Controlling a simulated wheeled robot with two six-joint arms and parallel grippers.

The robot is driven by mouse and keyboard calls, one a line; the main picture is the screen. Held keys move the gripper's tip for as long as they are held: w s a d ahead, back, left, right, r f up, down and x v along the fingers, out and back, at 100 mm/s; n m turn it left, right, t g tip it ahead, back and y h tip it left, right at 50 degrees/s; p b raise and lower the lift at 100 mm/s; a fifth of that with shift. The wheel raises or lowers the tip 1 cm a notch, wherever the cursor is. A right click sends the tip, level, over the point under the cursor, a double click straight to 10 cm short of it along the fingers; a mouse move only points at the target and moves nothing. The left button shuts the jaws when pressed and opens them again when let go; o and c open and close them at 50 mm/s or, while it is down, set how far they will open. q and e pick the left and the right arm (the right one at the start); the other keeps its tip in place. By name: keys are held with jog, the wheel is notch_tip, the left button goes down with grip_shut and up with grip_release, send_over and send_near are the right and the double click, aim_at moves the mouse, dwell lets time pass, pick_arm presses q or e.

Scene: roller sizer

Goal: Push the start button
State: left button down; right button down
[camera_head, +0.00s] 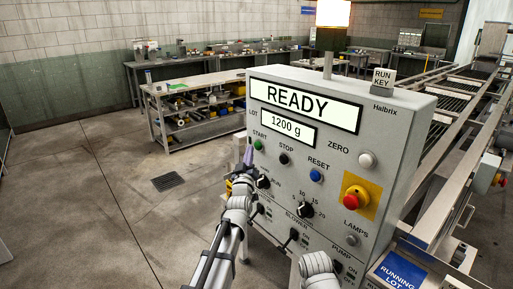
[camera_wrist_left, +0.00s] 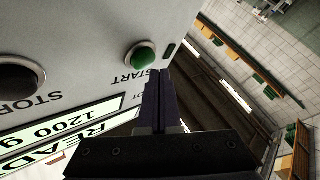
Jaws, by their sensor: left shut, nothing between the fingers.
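The green start button (camera_head: 258,145) is at the upper left of the grey control panel (camera_head: 330,155), above the left side of its knobs. In the left wrist view the start button (camera_wrist_left: 143,57) stands in a pale ring, with the word START beside it. My left gripper (camera_head: 248,155) is shut and empty, just left of and slightly below the button in the head view. In the left wrist view its fingertips (camera_wrist_left: 157,73) are close to the button's edge; I cannot tell whether they touch. My right gripper does not show; only part of my right arm is at the bottom.
The display (camera_head: 305,102) reads READY and a smaller one (camera_head: 287,128) reads 1200 g. The black stop button (camera_head: 284,159), blue reset button (camera_head: 316,176) and red emergency button (camera_head: 355,197) share the panel. Open floor (camera_head: 120,205) lies left; roller rails run behind at right.

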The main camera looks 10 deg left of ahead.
pick_arm(q)
jog(key=s+a, duration=0.1)
jog(key=s, duration=0.1)
jog(key=s+a, duration=0.2)
dwell(0.4)
dwell(0.5)
jog(key=s+d+f+m+g+h, duration=0.1)
jog(key=s+d+f+m+g, duration=0.1)
jog(key=s+d+f+g, duration=0.4)
jog(key=s+d+f+m+g+h+p, duration=0.1)
jog(key=d+f+m+g, duration=0.1)
jog(key=d+f, duration=0.35)
jog(key=s+d+f+m+g+h, duration=0.1)
jog(key=s+d+f+m+g, duration=0.2)
jog(key=f, duration=0.6)
jog(key=s+d+f+m+g+y, duration=0.1)
jog(key=s+f+g, duration=0.1)
jog(key=s, duration=0.6)
jog(key=s+f+m+g, duration=0.1)
jog(key=s+f+g, duration=0.1)
jog(key=s+g, duration=0.3)
jog(key=s+d+f+m+g+y, duration=0.1)
jog(key=s+f+g, duration=0.1)
jog(key=s, duration=0.9)
jog(key=shift+d+g+y+p, duration=0.3)
jog(key=shift+d+g+p, duration=0.1)
jog(key=shift+g, duration=0.5)
